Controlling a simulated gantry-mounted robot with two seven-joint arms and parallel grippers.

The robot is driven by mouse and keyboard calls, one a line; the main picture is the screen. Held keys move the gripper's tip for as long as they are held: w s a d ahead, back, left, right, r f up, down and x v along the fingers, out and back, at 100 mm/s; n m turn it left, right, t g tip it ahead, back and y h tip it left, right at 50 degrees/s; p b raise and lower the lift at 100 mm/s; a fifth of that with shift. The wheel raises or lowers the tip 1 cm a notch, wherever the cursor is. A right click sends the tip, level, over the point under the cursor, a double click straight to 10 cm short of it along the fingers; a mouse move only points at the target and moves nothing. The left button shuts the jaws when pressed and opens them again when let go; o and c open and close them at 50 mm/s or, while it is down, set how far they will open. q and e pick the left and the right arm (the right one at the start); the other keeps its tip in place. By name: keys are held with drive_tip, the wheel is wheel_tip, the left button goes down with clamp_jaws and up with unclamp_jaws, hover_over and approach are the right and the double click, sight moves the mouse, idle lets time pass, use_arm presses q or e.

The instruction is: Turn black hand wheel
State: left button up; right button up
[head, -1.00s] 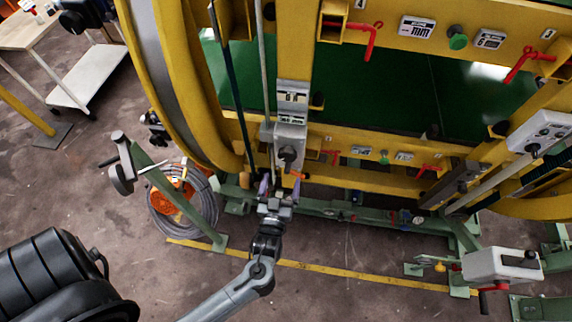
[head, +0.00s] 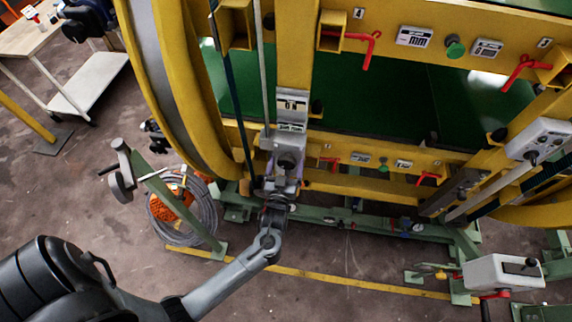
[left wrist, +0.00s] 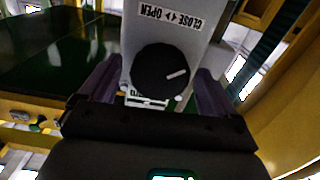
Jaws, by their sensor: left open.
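The black hand wheel (left wrist: 160,75) is a round black knob with a white line on its face, set on a grey box labelled CLOSE and OPEN. In the head view the wheel (head: 287,161) shows as a small dark spot on the box at the foot of the yellow post. My left gripper (head: 284,176) is open right in front of it. In the left wrist view its purple fingers stand on either side of the wheel; I cannot tell whether they touch it. My right gripper is not in view.
The yellow ring frame (head: 180,100) with red clamp handles fills the back. A green post with a small wheel (head: 122,183) and a coiled hose (head: 205,212) stand to the left. A grey box (head: 502,270) is at lower right. Bare floor lies in front.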

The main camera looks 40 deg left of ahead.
use_arm(q)
drive_tip(key=c, duration=1)
drive_tip(key=shift+r+m+p, duration=0.1)
drive_tip(key=shift+m+p, duration=0.7)
drive_tip(key=m+p, duration=0.2)
drive_tip(key=m, duration=0.1)
drive_tip(key=shift+w+m, duration=0.1)
drive_tip(key=shift+m, duration=0.2)
drive_tip(key=m+p, duration=0.2)
drive_tip(key=m, duration=0.2)
drive_tip(key=shift+p, duration=0.35)
drive_tip(key=shift+m+p, duration=0.5)
drive_tip(key=shift+m, duration=0.6)
